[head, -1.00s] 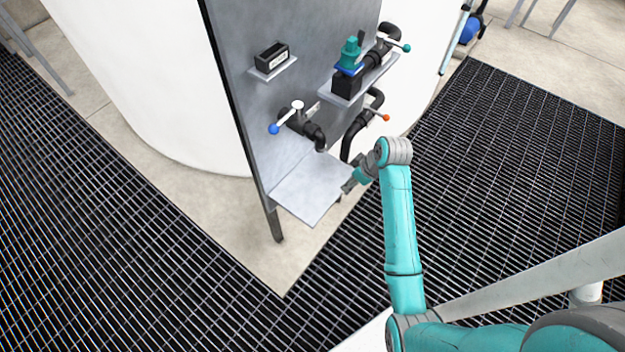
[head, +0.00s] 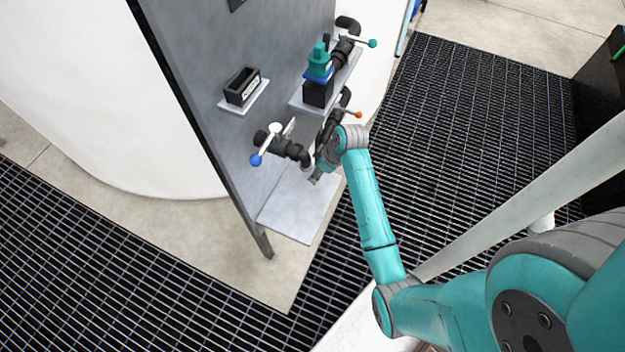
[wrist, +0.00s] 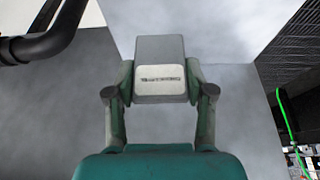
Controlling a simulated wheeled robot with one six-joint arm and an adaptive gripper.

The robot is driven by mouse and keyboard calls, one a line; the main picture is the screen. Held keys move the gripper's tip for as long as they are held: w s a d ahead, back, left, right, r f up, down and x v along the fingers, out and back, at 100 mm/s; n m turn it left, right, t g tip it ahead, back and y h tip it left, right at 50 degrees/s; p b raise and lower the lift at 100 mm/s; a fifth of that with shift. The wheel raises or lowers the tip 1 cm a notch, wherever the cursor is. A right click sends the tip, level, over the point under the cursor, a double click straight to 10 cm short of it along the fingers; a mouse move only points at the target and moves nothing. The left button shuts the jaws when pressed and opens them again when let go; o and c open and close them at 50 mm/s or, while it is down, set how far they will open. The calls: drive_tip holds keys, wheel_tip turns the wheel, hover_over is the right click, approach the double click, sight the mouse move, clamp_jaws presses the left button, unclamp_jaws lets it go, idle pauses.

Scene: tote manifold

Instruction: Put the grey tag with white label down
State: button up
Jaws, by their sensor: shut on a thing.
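The grey tag with white label (wrist: 160,50) is a small grey block with a white label bearing dark print. In the wrist view it sits between the two fingers of my gripper (wrist: 160,82), which is shut on it. In the head view my gripper (head: 318,172) is over the inner right part of the low grey shelf (head: 300,205), just right of the blue-handled valve's pipe. The tag is too small and hidden to make out there. I cannot tell whether it touches a surface.
A blue-handled valve (head: 270,142) and a red-handled valve (head: 345,113) stick out near my gripper. Above are a black box on a small shelf (head: 242,88) and a teal-topped device (head: 319,70). The low shelf's front part is bare.

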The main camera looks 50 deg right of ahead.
drive_tip(key=shift+f, duration=2.6)
drive_tip(key=shift+f, duration=0.1)
drive_tip(key=o, duration=1)
drive_tip(key=shift+o, duration=0.2)
